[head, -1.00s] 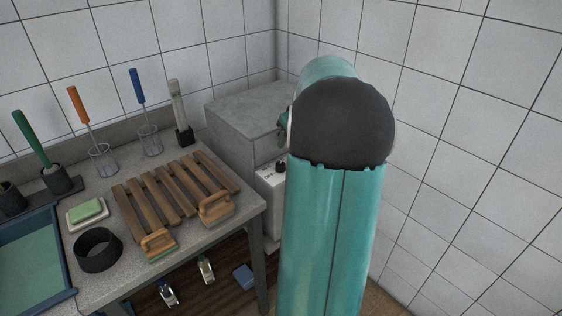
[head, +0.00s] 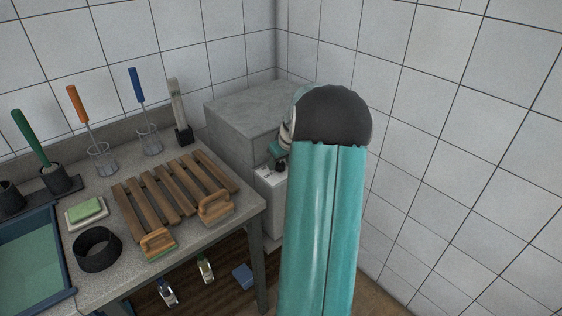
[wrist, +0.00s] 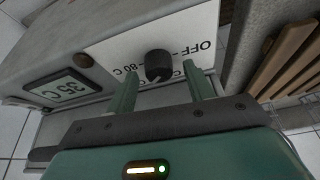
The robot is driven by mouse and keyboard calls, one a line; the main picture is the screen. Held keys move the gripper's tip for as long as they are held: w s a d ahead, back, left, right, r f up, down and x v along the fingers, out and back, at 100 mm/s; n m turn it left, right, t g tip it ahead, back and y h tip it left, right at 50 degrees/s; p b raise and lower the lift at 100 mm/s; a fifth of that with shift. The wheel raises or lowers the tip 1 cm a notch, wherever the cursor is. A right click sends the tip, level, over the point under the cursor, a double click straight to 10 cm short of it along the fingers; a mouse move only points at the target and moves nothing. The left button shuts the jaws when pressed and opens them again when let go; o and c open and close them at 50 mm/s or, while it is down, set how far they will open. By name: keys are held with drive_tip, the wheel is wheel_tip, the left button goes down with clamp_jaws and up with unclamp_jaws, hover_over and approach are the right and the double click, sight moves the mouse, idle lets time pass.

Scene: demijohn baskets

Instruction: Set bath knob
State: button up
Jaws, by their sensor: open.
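The bath knob (wrist: 158,66) is a dark round knob with a pale pointer line, on a white panel (wrist: 112,48) printed with OFF and 80 C. Part of the lettering is hidden by my fingers. A small display (wrist: 62,90) on the same box reads 35 C. My gripper (wrist: 160,74) is open, its two green fingers apart, with the knob framed between their tips; I cannot tell whether they touch it. In the head view the knob (head: 281,167) shows small on the panel, just below my gripper (head: 279,149), which my arm partly hides.
A grey box (head: 240,110) stands in the tiled corner behind the panel. The bench to the left holds a wooden slatted rack (head: 160,195), brushes (head: 215,207), a soap dish (head: 87,211) and a black ring (head: 97,250). The bench edge is close to the panel.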

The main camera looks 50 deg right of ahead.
drive_tip(key=shift+f, duration=0.15)
drive_tip(key=c, duration=1)
drive_tip(key=shift+o, duration=0.2)
drive_tip(key=shift+m, duration=0.3)
drive_tip(key=m+h, duration=0.1)
drive_tip(key=m, duration=0.2)
drive_tip(key=shift+w+a+g, duration=0.15)
drive_tip(key=shift+g, duration=0.15)
drive_tip(key=shift+m+g+h, duration=0.6)
drive_tip(key=shift+m, duration=1.4)
